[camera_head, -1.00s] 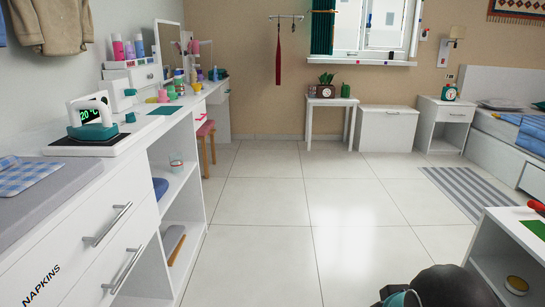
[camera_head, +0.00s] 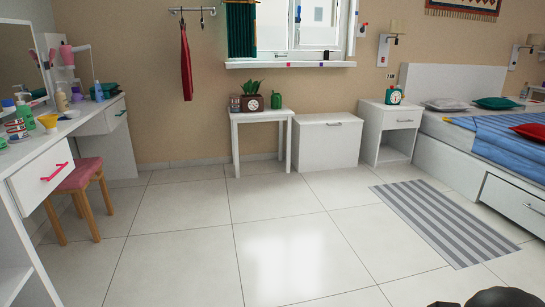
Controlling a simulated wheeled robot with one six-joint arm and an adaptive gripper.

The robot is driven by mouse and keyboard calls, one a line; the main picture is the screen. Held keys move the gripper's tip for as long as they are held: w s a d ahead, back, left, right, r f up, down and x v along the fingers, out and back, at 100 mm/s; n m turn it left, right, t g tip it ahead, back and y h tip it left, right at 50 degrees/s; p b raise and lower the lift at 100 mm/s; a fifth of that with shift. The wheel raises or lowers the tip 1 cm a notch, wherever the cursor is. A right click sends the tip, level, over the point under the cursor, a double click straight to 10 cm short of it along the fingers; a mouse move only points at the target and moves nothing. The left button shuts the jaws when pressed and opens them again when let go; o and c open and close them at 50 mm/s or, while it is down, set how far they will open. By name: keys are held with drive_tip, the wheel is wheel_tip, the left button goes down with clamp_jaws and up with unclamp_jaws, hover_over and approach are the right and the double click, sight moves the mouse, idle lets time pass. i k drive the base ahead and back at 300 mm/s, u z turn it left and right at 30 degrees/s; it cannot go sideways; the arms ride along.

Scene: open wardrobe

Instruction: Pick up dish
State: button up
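I cannot make out a thing that is clearly the dish. On the white dressing table (camera_head: 88,122) at the left stand small items, among them a yellow cup-like thing (camera_head: 48,121) and a stack of small coloured pieces (camera_head: 16,127). They are too small to tell whether one is a dish. My gripper is not in view. Only a dark rounded part of my own arm shows at the bottom right edge.
A pink-topped stool (camera_head: 82,175) stands by the dressing table. A small white table (camera_head: 262,116), a white chest (camera_head: 328,142) and a nightstand (camera_head: 392,118) line the back wall. A bed (camera_head: 468,150) and striped rug (camera_head: 440,218) are right. The middle floor is clear.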

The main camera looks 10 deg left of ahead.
sight(72, 114)
drive_tip(key=z, duration=0.1)
drive_tip(key=i, duration=2.1)
drive_tip(key=u, duration=0.25)
drive_tip(key=i, duration=1.75)
drive_tip(key=u, duration=1.75)
drive_tip(key=i, duration=0.95)
drive_tip(key=u, duration=1.3)
drive_tip(key=i, duration=0.4)
drive_tip(key=u, duration=0.1)
drive_tip(key=k, duration=1.1)
drive_tip(key=z, duration=1.1)
drive_tip(key=i, duration=1.05)
drive_tip(key=z, duration=0.45)
drive_tip(key=i, duration=0.95)
drive_tip(key=u, duration=0.3)
